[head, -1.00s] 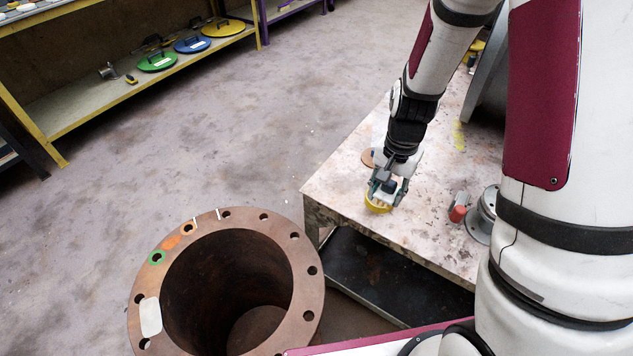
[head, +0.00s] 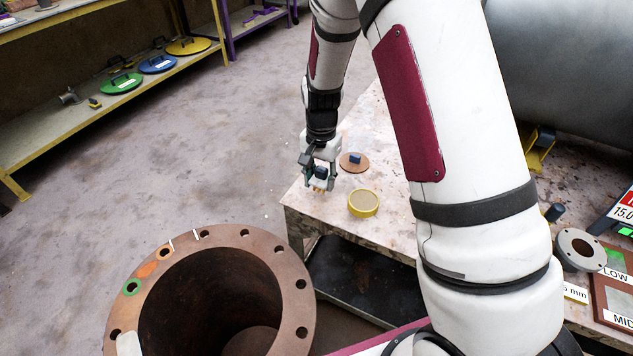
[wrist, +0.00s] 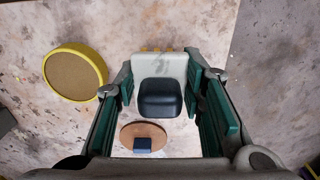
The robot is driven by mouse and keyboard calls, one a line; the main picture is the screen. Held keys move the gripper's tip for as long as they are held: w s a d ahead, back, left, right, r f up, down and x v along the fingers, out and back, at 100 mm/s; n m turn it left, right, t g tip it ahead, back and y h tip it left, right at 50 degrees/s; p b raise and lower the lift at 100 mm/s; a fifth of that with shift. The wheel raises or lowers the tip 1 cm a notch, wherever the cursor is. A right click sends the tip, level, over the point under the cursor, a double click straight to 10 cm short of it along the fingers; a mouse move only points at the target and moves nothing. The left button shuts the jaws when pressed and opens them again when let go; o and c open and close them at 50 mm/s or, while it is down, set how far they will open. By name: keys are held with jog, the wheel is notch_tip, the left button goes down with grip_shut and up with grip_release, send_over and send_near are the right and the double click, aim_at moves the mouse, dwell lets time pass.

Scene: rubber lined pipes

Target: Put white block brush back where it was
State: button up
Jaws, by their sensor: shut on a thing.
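The white block brush (wrist: 160,65) has a dark handle block and yellow-orange tufts along its far edge in the wrist view. My gripper (wrist: 161,92) is shut on it, with a green-padded finger on each side. In the head view my gripper (head: 319,182) is over the near left corner of the worktable (head: 388,153). The brush is mostly hidden there by the fingers. I cannot tell how far it is above the top.
A yellow-rimmed round tin (head: 363,203) stands right of my gripper. A brown disc with a dark blue handle (head: 354,161) lies behind it. A rusty flanged pipe (head: 293,330) stands on the floor in front.

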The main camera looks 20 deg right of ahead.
aim_at(317, 180)
jog(key=w, duration=0.2)
jog(key=shift+w+f, duration=0.2)
jog(key=shift+w, duration=0.2)
jog(key=shift+f+b, duration=0.55)
jog(key=shift+f, duration=1.15)
jog(key=shift+f, duration=0.1)
jog(key=o, duration=1.3)
notch_tip(317, 180, up, 12)
jog(key=shift+r+p, duration=0.2)
jog(key=shift+p, duration=1.05)
